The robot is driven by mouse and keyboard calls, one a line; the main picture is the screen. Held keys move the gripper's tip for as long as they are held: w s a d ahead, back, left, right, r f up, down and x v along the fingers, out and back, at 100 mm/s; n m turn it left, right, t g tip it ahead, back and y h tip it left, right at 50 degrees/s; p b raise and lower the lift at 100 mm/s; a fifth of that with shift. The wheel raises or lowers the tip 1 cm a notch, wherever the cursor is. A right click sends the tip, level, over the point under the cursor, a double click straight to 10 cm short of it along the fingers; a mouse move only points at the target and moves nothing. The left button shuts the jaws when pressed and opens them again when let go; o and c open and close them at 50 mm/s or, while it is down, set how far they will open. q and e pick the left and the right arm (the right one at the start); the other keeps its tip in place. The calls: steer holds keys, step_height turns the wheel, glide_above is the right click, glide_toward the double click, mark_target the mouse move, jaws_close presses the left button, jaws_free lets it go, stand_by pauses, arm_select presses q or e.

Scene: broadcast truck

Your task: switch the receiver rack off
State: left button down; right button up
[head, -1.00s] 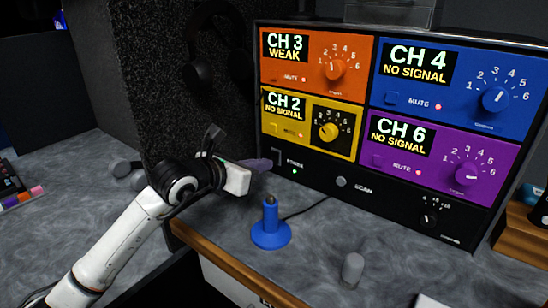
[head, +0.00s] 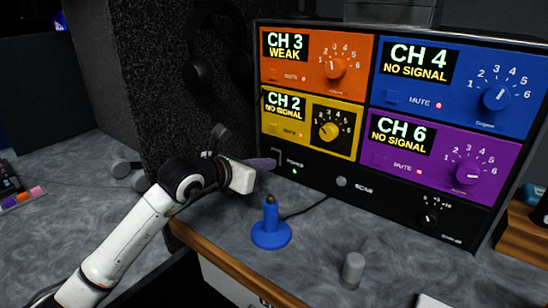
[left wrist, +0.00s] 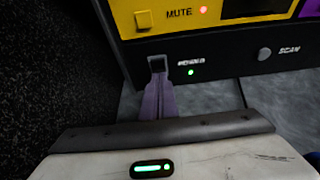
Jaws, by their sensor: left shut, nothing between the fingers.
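The receiver rack (head: 315,182) is a black unit with orange, yellow, blue and purple channel panels, all with lit displays. Its power switch (head: 277,157) is at the lower left of the front, beside a lit green light (head: 294,171). In the left wrist view the switch (left wrist: 157,65) is a dark rocker beside the green light (left wrist: 191,72). My left gripper (head: 272,163) is shut and empty, its purple-grey fingertips at the switch's lower edge. In the left wrist view the fingertips (left wrist: 158,88) sit just below the switch; I cannot tell whether they touch. My right gripper is not in view.
A blue cone-shaped stand (head: 270,232) with a cable is on the desk in front of the rack. A grey cylinder (head: 353,270) stands near the desk's front edge. A black speckled foam panel (head: 150,70) is close at the left, with headphones (head: 200,70) hanging.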

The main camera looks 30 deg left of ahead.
arm_select(q)
steer(key=shift+w, duration=0.2)
steer(key=shift+v, duration=3.5)
steer(key=shift+f, duration=0.1)
